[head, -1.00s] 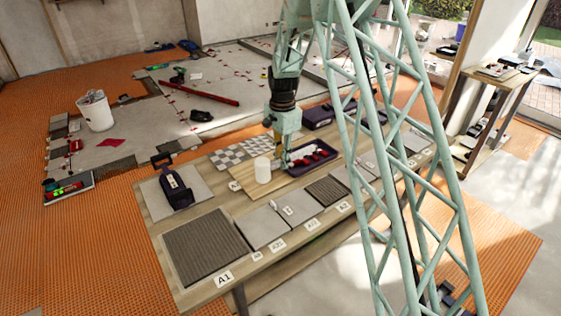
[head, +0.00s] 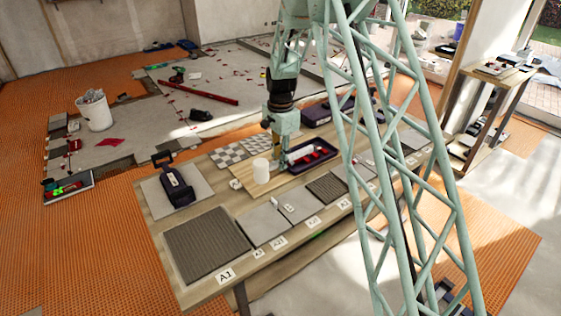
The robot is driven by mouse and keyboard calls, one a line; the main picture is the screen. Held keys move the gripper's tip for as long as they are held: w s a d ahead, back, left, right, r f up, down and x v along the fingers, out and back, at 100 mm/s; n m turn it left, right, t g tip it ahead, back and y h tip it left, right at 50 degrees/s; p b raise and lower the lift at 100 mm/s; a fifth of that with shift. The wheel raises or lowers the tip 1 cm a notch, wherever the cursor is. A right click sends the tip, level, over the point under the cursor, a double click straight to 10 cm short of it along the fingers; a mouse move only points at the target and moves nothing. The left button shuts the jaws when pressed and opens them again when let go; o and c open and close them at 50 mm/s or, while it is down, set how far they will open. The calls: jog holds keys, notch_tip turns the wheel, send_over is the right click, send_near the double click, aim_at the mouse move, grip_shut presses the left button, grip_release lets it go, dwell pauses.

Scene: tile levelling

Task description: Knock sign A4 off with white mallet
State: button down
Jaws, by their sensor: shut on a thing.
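My gripper (head: 277,146) is over the work table, pointing down. It is shut on the white mallet, whose pale cylindrical head (head: 261,171) shows just below and left of the fingers. The handle and the grip on it are too small to make out. The head is over a light wooden board (head: 249,187); I cannot tell whether it touches. A row of small white signs runs along the table's front edge: A1 (head: 225,276) is readable at the near left. The others, such as one sign (head: 279,242), are too small to read surely, so I cannot pick out A4.
Grey tiles (head: 262,223) and a ribbed dark tile (head: 209,245) lie behind the signs. A dark tray with red and white items (head: 311,155) is right of the gripper. A black tool (head: 177,188) stands at the left.

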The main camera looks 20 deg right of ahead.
jog(key=shift+f+b, duration=1.45)
jog(key=shift+f, duration=1.6)
jog(key=s, duration=0.2)
jog(key=s+d, duration=0.1)
jog(key=shift+s+d+b, duration=0.1)
jog(key=shift+s+b, duration=0.25)
jog(key=shift+s, duration=0.05)
notch_tip(320, 180, up, 7)
jog(key=w+p, duration=0.2)
jog(key=p, duration=0.2)
jog(key=shift+a, duration=0.3)
